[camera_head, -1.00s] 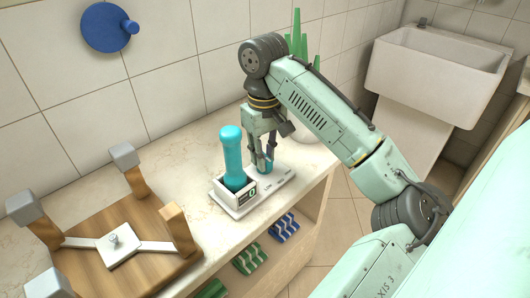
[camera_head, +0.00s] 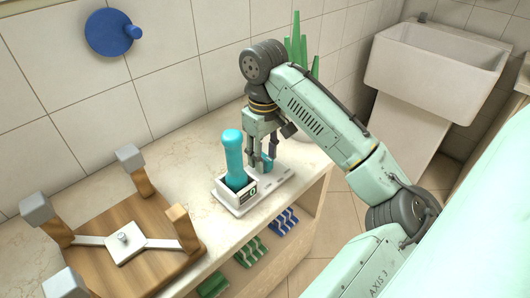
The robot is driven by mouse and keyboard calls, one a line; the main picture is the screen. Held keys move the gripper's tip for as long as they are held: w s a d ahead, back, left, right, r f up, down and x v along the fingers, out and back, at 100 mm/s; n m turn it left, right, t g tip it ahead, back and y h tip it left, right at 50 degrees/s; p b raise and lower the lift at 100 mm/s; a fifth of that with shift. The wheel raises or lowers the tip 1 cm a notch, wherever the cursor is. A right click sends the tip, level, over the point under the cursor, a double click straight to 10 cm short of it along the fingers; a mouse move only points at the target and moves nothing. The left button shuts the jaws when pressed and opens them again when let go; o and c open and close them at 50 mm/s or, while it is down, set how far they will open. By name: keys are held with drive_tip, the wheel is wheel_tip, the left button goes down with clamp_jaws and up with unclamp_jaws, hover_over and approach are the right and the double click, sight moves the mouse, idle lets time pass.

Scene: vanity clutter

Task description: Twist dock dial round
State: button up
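The white dock (camera_head: 233,208) lies on the counter with a teal handheld device (camera_head: 233,155) standing upright in its box-shaped holder. A small display shows on the holder's front. A small teal dial (camera_head: 267,164) is at the dock's right part. My gripper (camera_head: 264,163) points down over the dial, its dark fingers on either side of it. The fingers partly hide the dial. I cannot tell whether they touch it.
A wooden stool (camera_head: 150,265) lies upside down on the counter at left, legs up. A green plant (camera_head: 297,45) stands behind my arm. Rolled striped towels (camera_head: 284,221) lie on the shelf below. A blue wall knob (camera_head: 110,32) and a white sink (camera_head: 440,70) are farther off.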

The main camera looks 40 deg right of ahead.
drive_tip(key=shift+o, duration=1.4)
wheel_tip(320, 180, up, 5)
drive_tip(key=p, duration=0.5)
drive_tip(key=shift+p, duration=0.35)
drive_tip(key=shift+r, duration=1)
drive_tip(key=shift+s, duration=0.1)
